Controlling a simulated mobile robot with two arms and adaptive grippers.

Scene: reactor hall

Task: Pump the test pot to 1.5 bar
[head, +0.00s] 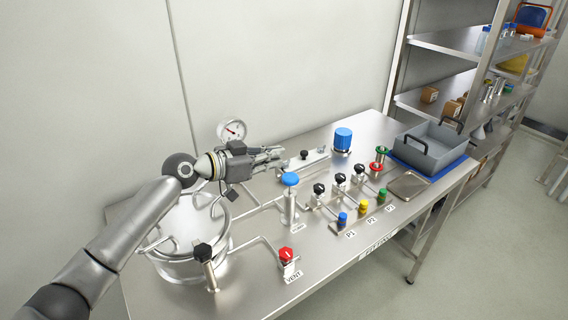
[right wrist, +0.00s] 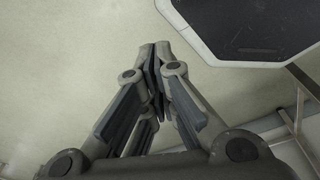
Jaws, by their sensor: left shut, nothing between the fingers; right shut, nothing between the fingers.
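A blue-capped steel cylinder (head: 291,207) stands upright right of the pot. A red knob labelled VENT (head: 286,254) and a black-knobbed valve (head: 203,252) are at the front. My left gripper (head: 281,156) is shut and empty, above the bench behind the blue cap. My right gripper (right wrist: 154,52) is shut and empty in the right wrist view, over floor.
Several black-knobbed valves (head: 341,179) and coloured fittings (head: 363,205) stand mid-bench, beside a blue canister (head: 343,138). A grey bin (head: 432,147) sits on a blue mat at the right end. Shelves (head: 445,45) stand behind. The front middle bench edge is clear.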

